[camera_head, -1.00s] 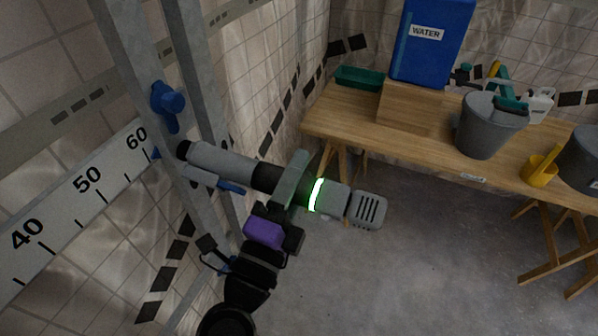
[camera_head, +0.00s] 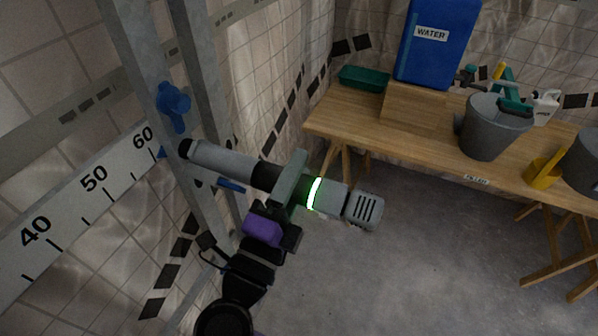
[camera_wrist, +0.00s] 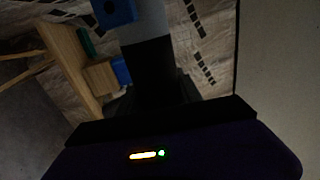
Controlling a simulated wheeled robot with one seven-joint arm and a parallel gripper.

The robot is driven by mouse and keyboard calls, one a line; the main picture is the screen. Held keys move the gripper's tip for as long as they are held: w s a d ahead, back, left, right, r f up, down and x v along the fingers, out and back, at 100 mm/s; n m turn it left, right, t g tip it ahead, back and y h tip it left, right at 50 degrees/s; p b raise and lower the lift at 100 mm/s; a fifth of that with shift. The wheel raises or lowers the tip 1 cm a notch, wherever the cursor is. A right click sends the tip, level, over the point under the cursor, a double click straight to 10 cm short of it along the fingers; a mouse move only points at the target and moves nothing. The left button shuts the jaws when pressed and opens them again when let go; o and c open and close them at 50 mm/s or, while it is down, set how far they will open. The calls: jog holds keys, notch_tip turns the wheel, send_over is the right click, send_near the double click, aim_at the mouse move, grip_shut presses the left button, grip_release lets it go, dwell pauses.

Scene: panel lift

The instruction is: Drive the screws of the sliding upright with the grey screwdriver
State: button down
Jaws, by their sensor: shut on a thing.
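My gripper (camera_head: 287,186) is shut on the grey screwdriver (camera_head: 228,163), a thick grey tool with a black band, a lit green ring and a slotted end cap. Its dark nose points left at the metal upright (camera_head: 199,85). Whether the nose touches the upright, I cannot tell. A blue knob (camera_head: 173,103) sits on the upright above the nose. A blue handle-like part (camera_head: 231,185) shows just below the tool. No screw heads are clearly visible. In the wrist view the screwdriver (camera_wrist: 148,65) rises from my gripper, and a blue part (camera_wrist: 115,12) shows by its far end.
A white scale (camera_head: 90,185) marked 40, 50, 60 runs along the left wall. A wooden table (camera_head: 350,115) at right holds a blue water container (camera_head: 435,50) on a wooden block, a green tray (camera_head: 363,78), a grey bucket (camera_head: 490,130) and a yellow scoop (camera_head: 543,172). The floor between is clear.

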aim_at(318, 180)
jog(key=shift+w+a+r, duration=0.1)
jog(key=shift+a+r, duration=0.05)
jog(key=shift+a, duration=0.45)
dwell(2.2)
jog(key=shift+s+d+p, duration=0.25)
jog(key=shift+d+p, duration=0.15)
jog(key=shift+d, duration=0.35)
jog(key=shift+s+d+p, duration=0.2)
jog(key=shift+d+p, duration=0.25)
jog(key=shift+d, duration=0.35)
jog(key=shift+s+d+p, duration=0.25)
jog(key=shift+d+p, duration=0.15)
jog(key=shift+d, duration=0.35)
